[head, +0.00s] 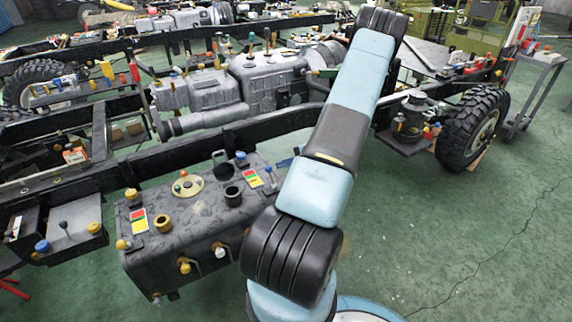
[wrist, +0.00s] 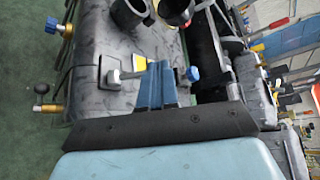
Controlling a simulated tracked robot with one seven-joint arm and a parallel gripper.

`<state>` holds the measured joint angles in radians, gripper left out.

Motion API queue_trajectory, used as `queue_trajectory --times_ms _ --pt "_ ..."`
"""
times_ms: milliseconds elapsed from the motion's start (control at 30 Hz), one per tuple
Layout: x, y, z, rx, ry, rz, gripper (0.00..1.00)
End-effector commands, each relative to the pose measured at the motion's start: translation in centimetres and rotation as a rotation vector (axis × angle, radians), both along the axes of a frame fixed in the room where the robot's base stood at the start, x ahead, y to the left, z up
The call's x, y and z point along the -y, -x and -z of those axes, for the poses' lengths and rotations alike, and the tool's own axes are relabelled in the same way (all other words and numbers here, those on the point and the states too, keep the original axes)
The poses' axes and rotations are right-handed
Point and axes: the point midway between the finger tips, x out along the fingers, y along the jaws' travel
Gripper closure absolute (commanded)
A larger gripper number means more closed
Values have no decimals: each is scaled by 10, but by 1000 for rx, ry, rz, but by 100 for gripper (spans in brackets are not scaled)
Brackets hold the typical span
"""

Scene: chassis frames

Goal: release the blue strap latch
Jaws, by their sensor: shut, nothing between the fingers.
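In the wrist view, my gripper (wrist: 157,62) shows as two dark blue fingers standing close together, with nothing seen between them. The fingers are over the dark tank (wrist: 120,45), beside a grey T-shaped handle (wrist: 124,77) on a dark plate. A blue knob (wrist: 192,73) is just right of the fingertips. Another blue knob (wrist: 51,27) is on a brass fitting at the tank's left edge. I cannot tell which blue part is the strap latch. In the head view, the tank (head: 195,225) hangs at the near rail, and my arm hides most of the gripper.
The near frame rail (head: 150,160) runs behind the tank. A bracket box (head: 62,235) with blue and yellow knobs is left of it. Green floor is open at the right.

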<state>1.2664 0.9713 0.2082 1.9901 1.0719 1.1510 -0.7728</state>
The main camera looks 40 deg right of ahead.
Motion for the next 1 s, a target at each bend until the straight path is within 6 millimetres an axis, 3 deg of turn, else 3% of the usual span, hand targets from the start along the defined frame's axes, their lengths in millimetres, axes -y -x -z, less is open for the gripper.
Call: queue_trajectory --times_ms 267,700,1000 --pt "24 13 -18 1 3 -11 100" --pt "80 54 -55 0 2 -12 100" --pt "92 63 -63 0 0 -12 100"
